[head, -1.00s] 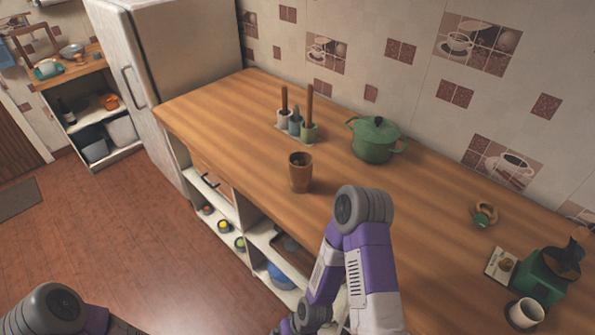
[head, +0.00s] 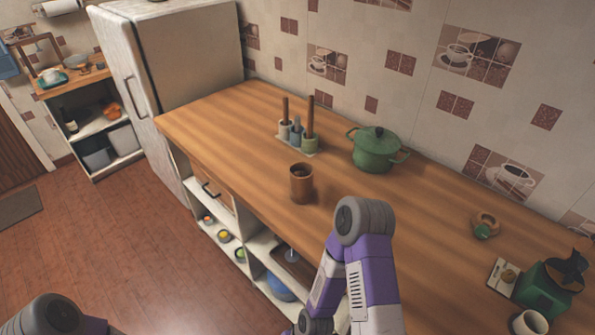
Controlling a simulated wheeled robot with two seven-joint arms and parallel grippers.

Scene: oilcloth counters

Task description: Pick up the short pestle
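A small holder (head: 297,146) stands on the wooden counter towards the wall, with several cups in a row. Two tall brown rods, left (head: 285,108) and right (head: 310,116), stand upright from its end cups. A shorter grey-blue piece (head: 296,128) stands between them; it may be the short pestle, but it is too small to be sure. Neither gripper shows. My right arm bends over the counter's front edge and runs down out of the picture. Only a part of my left arm shows at the bottom left.
A brown cup (head: 301,184) stands in front of the holder, near the counter's (head: 235,130) front edge. A green lidded pot (head: 376,152) stands right of the holder. A green grinder (head: 550,290) and a white cup (head: 529,323) are at far right. The counter's left end is clear.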

